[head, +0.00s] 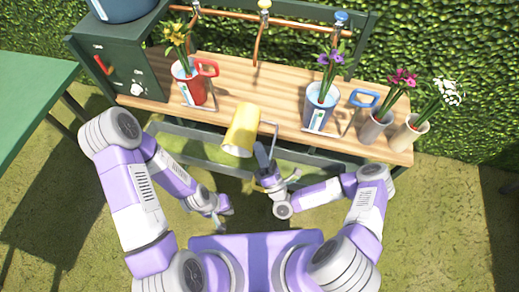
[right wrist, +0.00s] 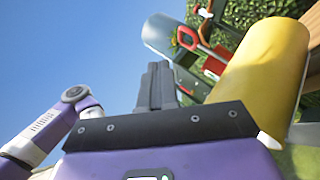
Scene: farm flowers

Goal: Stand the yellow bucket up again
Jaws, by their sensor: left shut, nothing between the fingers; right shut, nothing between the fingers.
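The yellow bucket (head: 241,130) lies on its side on the wooden bench top (head: 275,90). One end points toward me at the bench's front edge. My right gripper (head: 261,150) is shut and empty, just right of the bucket's near end, in front of the bench edge. In the right wrist view the bucket (right wrist: 265,75) is large at the right, beside the shut fingers (right wrist: 157,75); a gap shows between them. My left gripper (head: 224,222) is shut and empty, low in front of the bench, well below the bucket.
A red bucket (head: 190,88) with yellow flowers stands left. A blue bucket (head: 319,108) with purple flowers stands right of the yellow one. A blue-handled tool (head: 363,99) and two flower pots (head: 376,127) are farther right. A dark green box (head: 120,70) stands at the left end.

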